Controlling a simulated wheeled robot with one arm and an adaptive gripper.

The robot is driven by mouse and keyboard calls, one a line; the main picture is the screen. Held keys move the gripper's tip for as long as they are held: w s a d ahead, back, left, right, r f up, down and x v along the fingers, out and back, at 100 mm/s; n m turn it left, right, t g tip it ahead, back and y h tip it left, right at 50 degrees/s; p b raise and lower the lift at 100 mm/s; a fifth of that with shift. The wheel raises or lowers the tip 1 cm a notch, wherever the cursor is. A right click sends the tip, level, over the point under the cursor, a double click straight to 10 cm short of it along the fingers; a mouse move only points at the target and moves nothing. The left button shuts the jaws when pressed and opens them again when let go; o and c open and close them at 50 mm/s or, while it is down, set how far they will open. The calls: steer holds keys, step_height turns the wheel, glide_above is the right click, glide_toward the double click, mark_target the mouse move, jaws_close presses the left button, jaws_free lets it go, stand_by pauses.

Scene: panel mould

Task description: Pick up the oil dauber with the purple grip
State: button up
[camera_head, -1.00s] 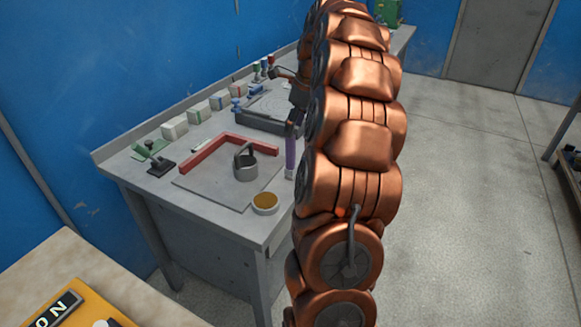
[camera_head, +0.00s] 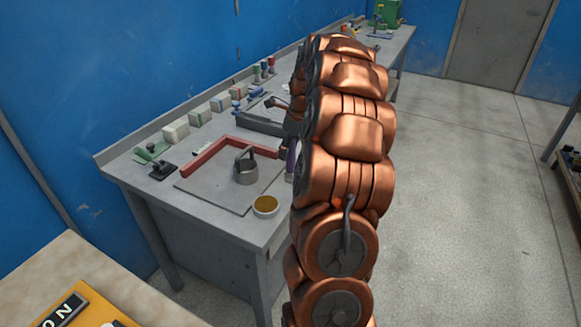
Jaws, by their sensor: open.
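The oil dauber with the purple grip (camera_head: 291,165) stands near the front edge of the grey bench, right of the flat plate. Only a narrow purple strip of it shows; my copper arm hides the rest. My gripper (camera_head: 281,105) is over the bench, above and behind the dauber in the picture, mostly hidden behind my arm. Its jaws are open, and nothing is seen in them. I cannot tell how far it is from the dauber.
The grey bench (camera_head: 225,222) carries a plate with a red angle piece (camera_head: 205,156), a grey handled weight (camera_head: 246,170) and a cup of amber liquid (camera_head: 265,206). A dark tray (camera_head: 255,124) lies behind. Several small boxes line the wall.

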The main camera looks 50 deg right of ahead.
jaws_close()
stand_by(0.4)
steer(key=shift+r, duration=0.15)
